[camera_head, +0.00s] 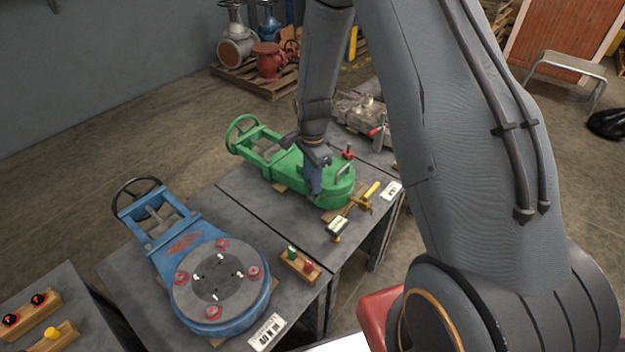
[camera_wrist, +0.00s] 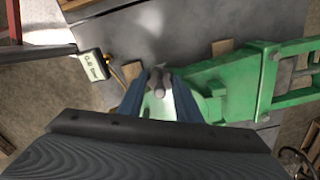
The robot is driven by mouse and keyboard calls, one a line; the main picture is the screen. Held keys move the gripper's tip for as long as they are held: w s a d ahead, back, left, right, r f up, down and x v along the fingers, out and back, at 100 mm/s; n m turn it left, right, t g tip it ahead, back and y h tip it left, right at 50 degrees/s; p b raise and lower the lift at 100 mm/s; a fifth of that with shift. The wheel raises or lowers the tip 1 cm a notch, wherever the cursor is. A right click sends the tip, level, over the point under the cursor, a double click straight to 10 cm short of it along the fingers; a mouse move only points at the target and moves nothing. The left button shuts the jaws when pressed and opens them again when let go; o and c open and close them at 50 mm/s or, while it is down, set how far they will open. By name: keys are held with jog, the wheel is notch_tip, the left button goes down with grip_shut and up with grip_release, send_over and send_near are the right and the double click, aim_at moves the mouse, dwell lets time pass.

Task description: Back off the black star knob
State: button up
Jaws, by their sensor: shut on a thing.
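A green valve body (camera_head: 288,165) lies on a grey table, with its handwheel at the far left end. My gripper (camera_head: 314,190) points down onto its near, rounded part. In the wrist view the blue fingers (camera_wrist: 152,88) are shut around a dark grey lobed knob (camera_wrist: 158,79), which looks like the black star knob, on the green valve (camera_wrist: 225,85). In the head view my gripper hides the knob. Whether its thread is still engaged cannot be told.
A red knob (camera_head: 348,153) and a metal handle (camera_head: 344,170) stand close to my gripper on the valve. A yellow-handled tool (camera_head: 369,192) and a small sign (camera_head: 337,226) are at the right. A blue valve (camera_head: 193,250) and a wooden knob block (camera_head: 299,267) lie nearer.

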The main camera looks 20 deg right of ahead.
jog(key=n, duration=1.5)
jog(key=shift+n, duration=0.3)
jog(key=n, duration=0.3)
jog(key=shift+n+b, duration=0.3)
jog(key=n, duration=0.4)
jog(key=shift+n, duration=0.3)
jog(key=n, duration=0.3)
jog(key=shift+n, duration=2.2)
jog(key=shift+w, duration=0.1)
